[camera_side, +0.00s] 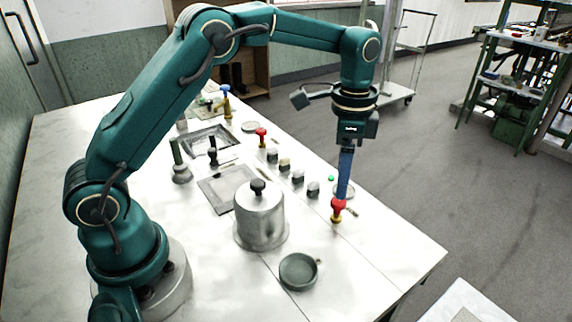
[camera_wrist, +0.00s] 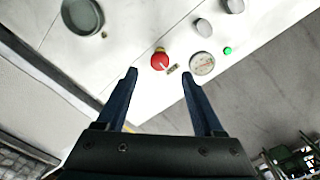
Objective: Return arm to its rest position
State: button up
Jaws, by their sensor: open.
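My gripper (camera_side: 346,180) points down above the right part of the white table, with its blue fingers close to a red-topped knob with a yellow base (camera_side: 337,210). In the wrist view my gripper (camera_wrist: 160,88) has its two fingers spread apart with nothing between them. The red-topped knob (camera_wrist: 160,61) stands on the table beyond the fingertips there. It looks upright and apart from the fingers.
A lidded metal pot (camera_side: 260,217) and a shallow dark dish (camera_side: 299,271) stand on the table (camera_side: 390,250). Several small grey blocks (camera_side: 298,178) form a row. Another red-topped piece (camera_side: 261,137) and a dark tray (camera_side: 208,139) stand farther back. The table's front right corner is clear.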

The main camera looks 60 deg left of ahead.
jog(key=shift+r, duration=0.1)
jog(key=s+a+r+n+t, duration=0.1)
jog(key=s+r+t, duration=0.1)
jog(key=s+r, duration=0.3)
jog(key=s+a+r+n+t, duration=0.1)
jog(key=s+r+t, duration=0.1)
jog(key=r, duration=0.5)
jog(key=s+f+n, duration=0.2)
jog(key=s+n, duration=0.1)
jog(key=s, duration=0.3)
jog(key=s+f+n+t, duration=0.1)
jog(key=s+f+n, duration=0.2)
jog(key=s, duration=0.3)
jog(key=shift+s+a+f+n+t, duration=0.25)
jog(key=shift+s+n+t, duration=0.1)
jog(key=shift+n, duration=0.25)
